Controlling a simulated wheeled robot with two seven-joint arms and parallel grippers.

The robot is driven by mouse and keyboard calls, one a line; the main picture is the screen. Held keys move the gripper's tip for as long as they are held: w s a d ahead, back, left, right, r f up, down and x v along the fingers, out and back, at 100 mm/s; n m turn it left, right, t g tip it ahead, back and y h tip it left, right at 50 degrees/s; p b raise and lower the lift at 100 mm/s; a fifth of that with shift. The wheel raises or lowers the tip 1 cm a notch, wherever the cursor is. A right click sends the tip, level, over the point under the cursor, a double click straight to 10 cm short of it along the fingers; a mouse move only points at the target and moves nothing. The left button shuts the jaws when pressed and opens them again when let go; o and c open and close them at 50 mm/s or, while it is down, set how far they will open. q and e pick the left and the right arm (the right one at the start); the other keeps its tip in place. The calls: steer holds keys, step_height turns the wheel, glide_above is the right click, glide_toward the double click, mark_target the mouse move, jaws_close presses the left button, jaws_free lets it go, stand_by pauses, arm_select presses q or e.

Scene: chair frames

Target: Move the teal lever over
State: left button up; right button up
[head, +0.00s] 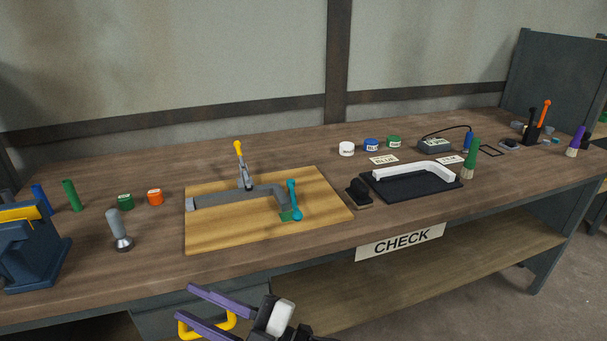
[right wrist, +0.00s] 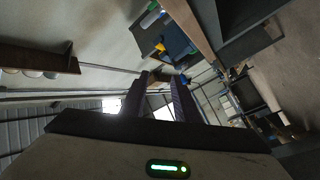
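The teal lever (head: 293,198) stands at the right end of a grey chair frame part (head: 240,197) on a light wooden board (head: 230,235). The lever leans slightly, with its upper end towards the back. A small green block (head: 288,216) sits at its foot. My right gripper (head: 184,302) is at the bottom of the head view, in front of the bench and well apart from the lever. Its purple fingers are spread with nothing visible between them. The right wrist view also shows the fingers (right wrist: 159,80) apart. My left gripper is not in view.
A yellow-tipped clamp (head: 242,165) rises behind the frame part. A black stamp-like block (head: 358,192) and a black tray (head: 410,187) with a white part stand to the right. A blue vise (head: 32,250) and a grey-handled tool (head: 117,230) stand left. The bench's front edge is before the board.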

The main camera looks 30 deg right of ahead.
steer(key=a+r+n+g+y, duration=0.4)
steer(key=r+n+g+y, duration=0.1)
steer(key=r+n, duration=0.25)
steer(key=n+g+h+p, duration=0.7)
steer(key=n+h, duration=0.4)
steer(key=h, duration=0.7)
glide_toward(298, 212)
steer(key=f+b, duration=0.1)
steer(key=f, duration=0.1)
steer(key=shift+n+g, duration=0.25)
steer(key=shift+g, duration=0.05)
steer(key=b+x, duration=0.1)
steer(key=x, duration=0.1)
steer(key=b+x, duration=0.1)
steer(key=x, duration=0.2)
steer(key=b+x, duration=0.1)
steer(key=x, duration=0.2)
steer(key=shift+w+r+b, duration=0.15)
steer(key=shift+w+b, duration=0.15)
steer(key=shift+w, duration=0.1)
steer(key=shift+r+p, duration=0.35)
steer(key=shift+r, duration=0.05)
steer(key=c, duration=0.3)
steer(key=shift+c, duration=1.2)
steer(key=shift+d, duration=0.15)
